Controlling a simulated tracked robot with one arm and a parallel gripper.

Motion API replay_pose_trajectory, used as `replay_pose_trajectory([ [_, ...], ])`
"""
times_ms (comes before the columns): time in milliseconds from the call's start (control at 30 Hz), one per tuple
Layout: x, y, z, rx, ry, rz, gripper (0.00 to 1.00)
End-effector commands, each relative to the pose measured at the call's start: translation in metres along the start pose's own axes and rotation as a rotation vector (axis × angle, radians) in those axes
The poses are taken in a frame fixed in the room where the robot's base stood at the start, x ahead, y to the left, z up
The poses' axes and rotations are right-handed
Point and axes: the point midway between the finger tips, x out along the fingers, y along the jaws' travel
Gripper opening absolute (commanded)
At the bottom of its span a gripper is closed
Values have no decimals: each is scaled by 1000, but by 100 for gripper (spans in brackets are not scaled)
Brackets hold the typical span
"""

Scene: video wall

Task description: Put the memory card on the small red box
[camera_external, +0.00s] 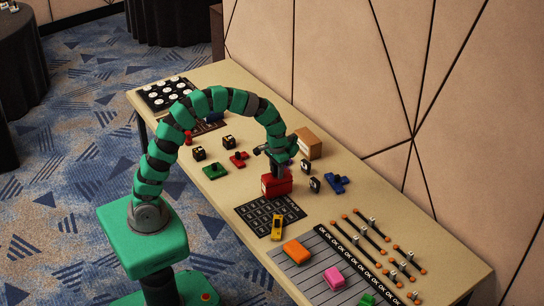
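A small red box (277,186) sits on the table, right of its middle. My gripper (279,172) points down directly over the box, at or just above its top. The fingers are small and dark here, so I cannot tell whether they are open or shut, or whether they hold anything. Two small dark upright pieces with white marks, one (305,166) behind the other (315,185), stand just right of the box. They may be memory cards, but their markings are too small to read. A purple bit shows behind the gripper, mostly hidden.
A cardboard-brown box (308,143) stands behind my gripper, and a blue piece (337,183) lies to the right. A black grid mat (270,214) with a yellow toy car (277,227) lies in front. Black cubes (199,153), green (215,171) and red (239,159) pieces lie left.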

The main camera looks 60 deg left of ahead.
Motion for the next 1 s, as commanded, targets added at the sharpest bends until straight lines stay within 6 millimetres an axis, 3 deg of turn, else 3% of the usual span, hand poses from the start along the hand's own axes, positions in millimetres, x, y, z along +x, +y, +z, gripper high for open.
replay_pose_trajectory([
  [267, -8, 0, -1, 0, 2, 0, 41],
  [700, -89, 0, -2, -1, 7, 2, 41],
  [1000, -120, 0, 0, -1, 3, 0, 41],
])
